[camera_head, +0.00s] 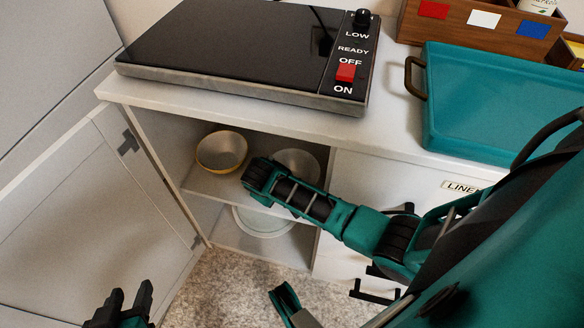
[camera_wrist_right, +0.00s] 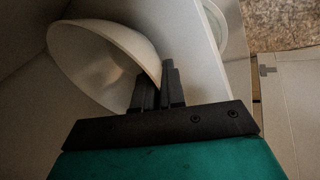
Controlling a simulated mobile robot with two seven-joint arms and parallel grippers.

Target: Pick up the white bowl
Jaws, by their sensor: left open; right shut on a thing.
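The white bowl (camera_head: 298,160) is inside the open cabinet at the upper shelf level, partly hidden behind my right arm. In the right wrist view the white bowl (camera_wrist_right: 95,55) is tilted, and my right gripper (camera_wrist_right: 160,85) is shut on its rim. In the head view the right fingers are hidden behind my own wrist. My left gripper (camera_head: 131,294) is open and empty at the bottom left, in front of the cabinet door and away from the bowl.
A yellow-rimmed bowl (camera_head: 221,151) stands left of the white bowl on the upper shelf. A pale dish (camera_head: 262,222) is on the lower shelf. The cabinet door (camera_head: 90,215) stands open at left. A black cooktop (camera_head: 240,40) and a teal tray (camera_head: 500,105) sit on the counter above.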

